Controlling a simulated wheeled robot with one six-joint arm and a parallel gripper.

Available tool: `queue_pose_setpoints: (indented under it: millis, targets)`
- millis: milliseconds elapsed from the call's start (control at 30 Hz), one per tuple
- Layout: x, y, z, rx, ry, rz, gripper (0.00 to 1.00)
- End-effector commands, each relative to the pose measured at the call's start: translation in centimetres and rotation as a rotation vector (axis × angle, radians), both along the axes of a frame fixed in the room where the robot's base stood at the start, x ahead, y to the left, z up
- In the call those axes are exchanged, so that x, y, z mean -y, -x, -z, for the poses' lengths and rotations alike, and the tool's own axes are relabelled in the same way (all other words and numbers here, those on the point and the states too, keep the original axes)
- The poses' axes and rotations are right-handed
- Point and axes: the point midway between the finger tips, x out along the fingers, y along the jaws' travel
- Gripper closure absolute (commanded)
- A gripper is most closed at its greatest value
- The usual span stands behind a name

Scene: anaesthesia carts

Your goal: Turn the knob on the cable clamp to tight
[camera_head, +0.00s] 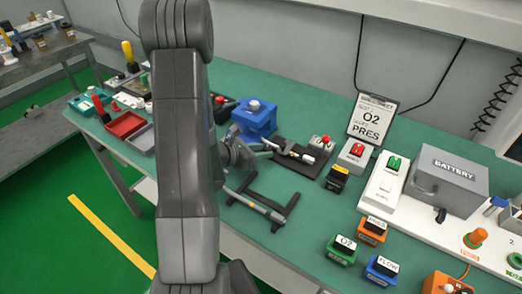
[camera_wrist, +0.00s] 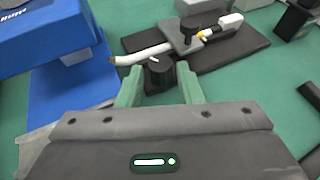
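The cable clamp is a black base (camera_wrist: 238,50) with a grey plate (camera_wrist: 182,42) across a white cable (camera_wrist: 150,53) that has a yellow and white end. It also shows in the head view as a black base (camera_head: 285,158). In the head view my arm hides much of the gripper (camera_head: 246,150).
A blue block-shaped device (camera_wrist: 45,35) stands close on the left; it also shows in the head view (camera_head: 255,122). A black frame with a rod (camera_head: 262,208) lies in front. A red-button box (camera_head: 322,143), a yellow-black block (camera_head: 337,178) and a battery unit (camera_head: 448,180) are to the right.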

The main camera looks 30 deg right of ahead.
Motion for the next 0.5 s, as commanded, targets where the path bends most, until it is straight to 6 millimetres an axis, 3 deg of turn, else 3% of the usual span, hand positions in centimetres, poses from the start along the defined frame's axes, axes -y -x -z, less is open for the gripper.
queue_pose_setpoints:
  millis: [267, 433, 500]
  targets:
    - [0.14, 0.0, 0.07, 0.0, 0.0, 0.0, 0.67]
    - [0.12, 0.0, 0.06, 0.0, 0.0, 0.0, 0.96]
    - [0.12, 0.0, 0.06, 0.0, 0.0, 0.0, 0.99]
